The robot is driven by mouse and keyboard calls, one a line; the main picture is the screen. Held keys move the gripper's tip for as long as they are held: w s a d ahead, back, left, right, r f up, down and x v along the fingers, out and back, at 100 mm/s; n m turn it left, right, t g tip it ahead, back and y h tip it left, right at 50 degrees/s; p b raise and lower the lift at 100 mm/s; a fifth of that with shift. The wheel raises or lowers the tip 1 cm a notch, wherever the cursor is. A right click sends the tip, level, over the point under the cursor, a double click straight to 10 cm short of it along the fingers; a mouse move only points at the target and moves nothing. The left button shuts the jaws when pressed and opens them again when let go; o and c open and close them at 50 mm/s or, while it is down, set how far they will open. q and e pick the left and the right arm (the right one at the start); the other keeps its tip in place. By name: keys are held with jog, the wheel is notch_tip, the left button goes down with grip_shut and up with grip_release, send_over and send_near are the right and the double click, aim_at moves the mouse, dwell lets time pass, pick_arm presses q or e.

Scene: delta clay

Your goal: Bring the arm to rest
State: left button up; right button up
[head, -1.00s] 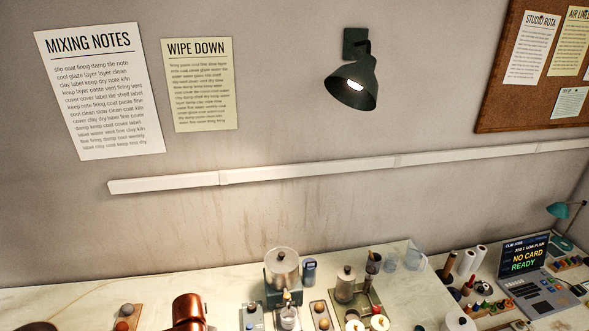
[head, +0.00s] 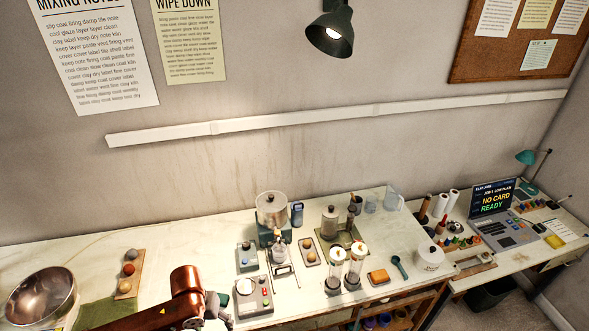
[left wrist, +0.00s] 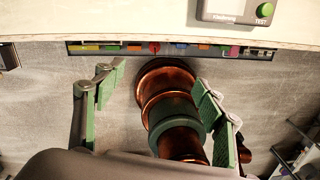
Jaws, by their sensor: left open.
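My left arm, copper-coloured, comes in at the lower left of the head view, in front of the worktable (head: 120,240). Its gripper (head: 222,312) shows only in part at the bottom edge, near the table's front. In the left wrist view the green-padded fingers of my left gripper (left wrist: 158,88) stand wide apart and hold nothing. A copper and green cylindrical part of my own body shows between and beyond them. My right gripper is in neither view.
A steel bowl (head: 42,298) and a board with clay balls (head: 128,274) are at the left. A scale (head: 252,297), a hopper machine (head: 272,212) and two clear cylinders (head: 335,268) crowd the middle. A laptop (head: 495,208) stands on the right-hand table.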

pick_arm(q)
jog(key=s+d+f+n+t+h, duration=0.3)
jog(key=s+d+f+n, duration=0.2)
jog(key=n, duration=1.2)
jog(key=s+a+f+n+y, duration=0.4)
jog(key=s+a+n+y, duration=0.1)
jog(key=s+a+n, duration=1.25)
jog(key=w+d+f+g+h+b, duration=0.1)
jog(key=d+f+b, duration=0.15)
jog(key=f, duration=1.55)
jog(key=d+f+b, duration=0.1)
jog(key=f+b, duration=0.2)
jog(key=f, duration=1.5)
jog(key=s+f+g+b, duration=0.1)
jog(key=s+f+b, duration=0.3)
jog(key=s+f, duration=1.5)
notch_tip(320, 180, down, 3)
jog(key=shift+s+f+b, duration=0.1)
jog(key=shift+s+b, duration=0.1)
jog(key=shift+b, duration=0.15)
